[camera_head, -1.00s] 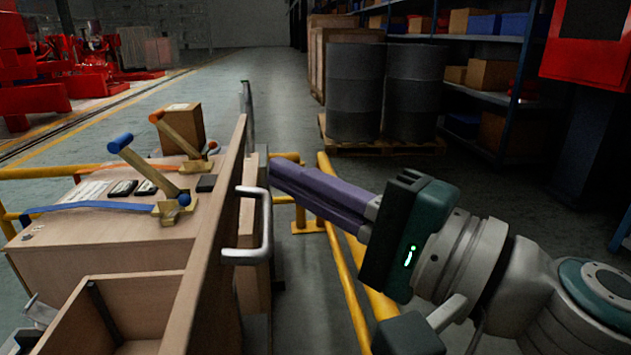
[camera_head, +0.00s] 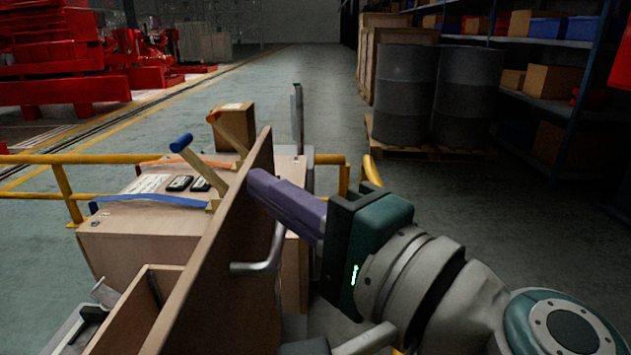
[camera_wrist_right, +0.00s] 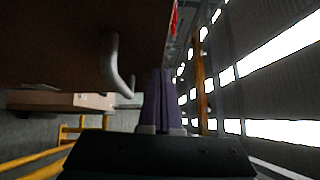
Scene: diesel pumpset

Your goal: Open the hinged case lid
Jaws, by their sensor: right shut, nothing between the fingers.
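The wooden case lid (camera_head: 228,238) stands raised on edge, tilted, in the lower middle of the head view. A bent metal handle (camera_head: 268,254) is on its right-hand face. Left of the lid, part of the case's open wooden box (camera_head: 133,308) shows; the lid hides the rest. My right gripper (camera_head: 256,183) is shut and empty, its purple fingers pointing left. Their tips are at the lid's handle-side face, above the handle; I cannot tell whether they touch. In the right wrist view the lid (camera_wrist_right: 55,40) and handle (camera_wrist_right: 118,66) are beside the fingers (camera_wrist_right: 160,98). My left gripper is not in view.
Behind the lid is a wooden crate (camera_head: 120,241) with a blue-tipped lever (camera_head: 190,153) and a small carton (camera_head: 236,122). Yellow rails (camera_head: 65,187) run around it. Dark drums (camera_head: 404,92) stand on a pallet at back right. The aisle floor beyond is clear.

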